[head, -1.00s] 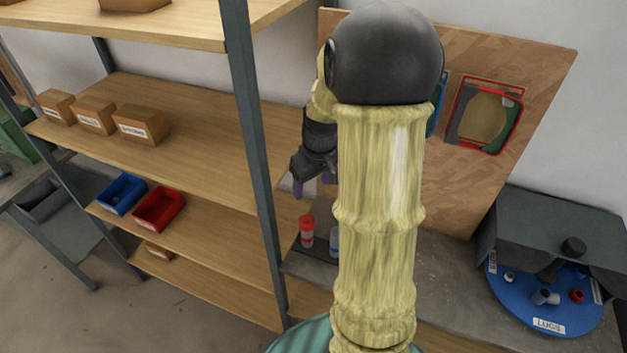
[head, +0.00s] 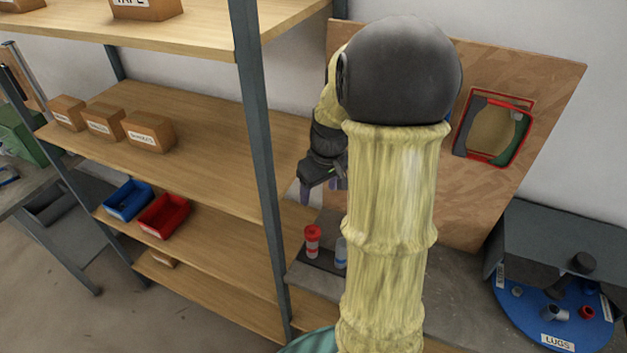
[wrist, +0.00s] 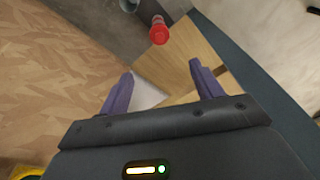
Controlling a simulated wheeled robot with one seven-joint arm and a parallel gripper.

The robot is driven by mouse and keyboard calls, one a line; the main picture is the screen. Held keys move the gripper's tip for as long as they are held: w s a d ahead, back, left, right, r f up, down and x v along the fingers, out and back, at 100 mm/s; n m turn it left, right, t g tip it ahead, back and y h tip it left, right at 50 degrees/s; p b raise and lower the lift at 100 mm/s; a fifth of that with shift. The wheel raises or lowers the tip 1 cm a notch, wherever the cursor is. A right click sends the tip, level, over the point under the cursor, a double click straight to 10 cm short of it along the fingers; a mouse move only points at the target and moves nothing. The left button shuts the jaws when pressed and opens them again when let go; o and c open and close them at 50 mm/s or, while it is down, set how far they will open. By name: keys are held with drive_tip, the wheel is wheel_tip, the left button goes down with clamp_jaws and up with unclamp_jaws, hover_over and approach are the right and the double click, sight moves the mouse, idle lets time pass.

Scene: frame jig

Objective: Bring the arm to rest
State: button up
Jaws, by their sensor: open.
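My gripper (head: 318,192) hangs at the end of my yellow arm, above the left end of the grey bench, near the shelf post. In the wrist view its two purple fingers (wrist: 161,90) stand wide apart with nothing between them. The red-capped bottle (wrist: 158,30) lies beyond the fingertips, apart from them. In the head view my arm hides part of the gripper and much of the board behind it.
A wooden shelf rack (head: 200,180) with boxes and a blue bin (head: 128,200) and red bin (head: 163,216) stands left. A bottle with a red cap (head: 312,240) stands on the bench. A blue turntable (head: 520,318) sits right. A board with a red-edged frame (head: 527,135) leans behind.

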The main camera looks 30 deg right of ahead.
drive_tip(key=s+a+f+m+b, duration=0.1)
drive_tip(key=s+a+f, duration=0.2)
drive_tip(key=s+a, duration=0.7)
drive_tip(key=a, duration=0.4)
drive_tip(key=shift+m+t, duration=0.3)
drive_tip(key=shift+t, duration=0.1)
drive_tip(key=shift+a, duration=0.1)
